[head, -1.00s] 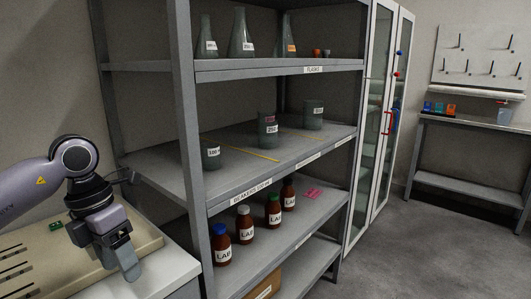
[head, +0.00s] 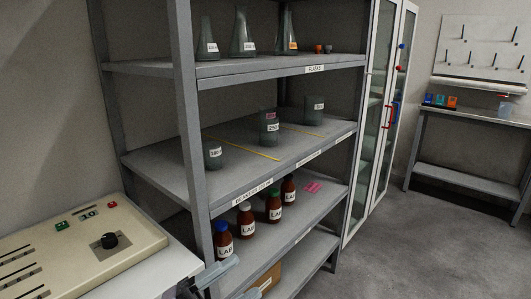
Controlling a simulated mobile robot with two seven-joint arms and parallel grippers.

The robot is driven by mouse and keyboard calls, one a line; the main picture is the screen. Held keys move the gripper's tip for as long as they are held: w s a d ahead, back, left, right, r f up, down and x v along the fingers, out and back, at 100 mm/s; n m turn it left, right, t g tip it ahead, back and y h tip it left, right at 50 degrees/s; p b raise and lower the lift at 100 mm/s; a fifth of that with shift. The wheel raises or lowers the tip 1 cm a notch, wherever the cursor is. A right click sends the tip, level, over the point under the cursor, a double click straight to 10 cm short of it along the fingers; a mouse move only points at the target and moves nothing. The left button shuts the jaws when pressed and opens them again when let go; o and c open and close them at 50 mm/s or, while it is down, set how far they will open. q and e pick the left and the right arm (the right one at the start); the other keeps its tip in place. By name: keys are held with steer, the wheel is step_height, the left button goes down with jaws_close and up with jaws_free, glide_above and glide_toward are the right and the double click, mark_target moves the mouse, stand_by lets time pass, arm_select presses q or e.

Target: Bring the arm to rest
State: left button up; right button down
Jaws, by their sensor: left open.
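My left gripper (head: 235,281) shows only at the bottom edge of the head view, low in front of the shelf rack's lower left corner. Its pale grey-blue fingers are apart, with nothing seen between them. The rest of my left arm is out of the picture. My right gripper is not in view.
A beige device with a black knob (head: 110,241) sits on a white bench at left. The grey rack (head: 190,150) holds flasks, beakers and brown bottles (head: 222,246), the blue-capped one close behind the gripper. A glass-door cabinet (head: 375,130) stands right; the floor there is clear.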

arm_select(q)
steer(key=s+a+f+n+t+y+p, duration=0.1)
steer(key=a+f+n+t+y+p, duration=0.1)
steer(key=a+f+n+t+y, duration=0.9)
steer(key=s+a+f+n+g+y, duration=0.4)
steer(key=s+f+n+g+y, duration=0.2)
steer(key=s+f+n+g, duration=0.4)
step_height(320, 180, down, 4)
steer(key=s+n, duration=0.1)
steer(key=s, duration=0.2)
steer(key=shift+f+n+g+y+p, duration=0.2)
steer(key=shift+n+g+y+p, duration=0.1)
steer(key=shift+n+y+p, duration=0.1)
steer(key=shift+a, duration=0.1)
